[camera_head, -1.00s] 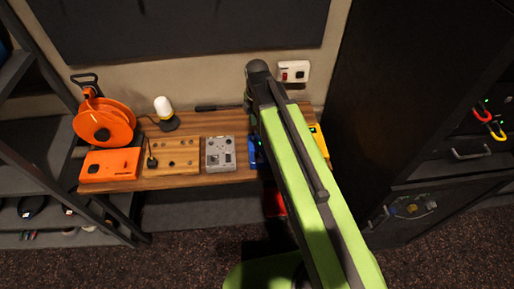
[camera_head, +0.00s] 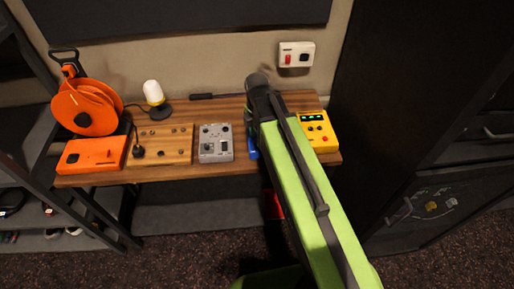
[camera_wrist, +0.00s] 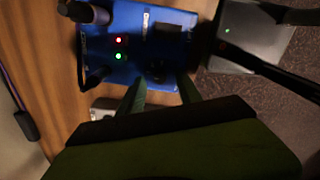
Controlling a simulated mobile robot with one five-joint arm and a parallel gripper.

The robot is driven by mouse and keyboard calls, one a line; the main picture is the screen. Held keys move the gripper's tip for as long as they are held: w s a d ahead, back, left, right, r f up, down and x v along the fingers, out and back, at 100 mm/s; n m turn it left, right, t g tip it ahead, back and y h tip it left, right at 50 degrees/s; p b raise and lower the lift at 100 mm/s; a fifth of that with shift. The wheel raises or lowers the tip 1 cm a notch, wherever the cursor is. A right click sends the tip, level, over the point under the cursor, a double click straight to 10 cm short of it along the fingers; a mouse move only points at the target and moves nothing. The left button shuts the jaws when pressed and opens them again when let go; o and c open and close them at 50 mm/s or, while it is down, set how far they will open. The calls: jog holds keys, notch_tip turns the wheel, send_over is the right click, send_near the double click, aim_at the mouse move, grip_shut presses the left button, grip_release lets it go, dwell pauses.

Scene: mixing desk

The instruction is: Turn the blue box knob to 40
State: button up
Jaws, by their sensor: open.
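The blue box (camera_head: 253,148) shows only as a sliver on the desk in the head view, mostly hidden behind my green arm. In the wrist view the blue box (camera_wrist: 140,30) fills the upper middle, with a red and a green light on its face. Dark shapes lie on its right half; I cannot clearly tell the knob from shadow, and no dial marking is readable. My gripper (camera_wrist: 165,60) is open over the box, with nothing seen between its jaws. In the head view my gripper is hidden behind the arm.
A grey box (camera_head: 215,143) stands left of the blue box and a yellow box (camera_head: 318,130) right of it. A wooden panel (camera_head: 160,147), an orange box (camera_head: 92,155), an orange reel (camera_head: 88,105) and a lamp (camera_head: 154,95) are further left. A dark cabinet (camera_head: 420,90) stands at right.

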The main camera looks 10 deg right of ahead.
jog(key=shift+f, duration=0.65)
jog(key=shift+r, duration=0.15)
grip_shut()
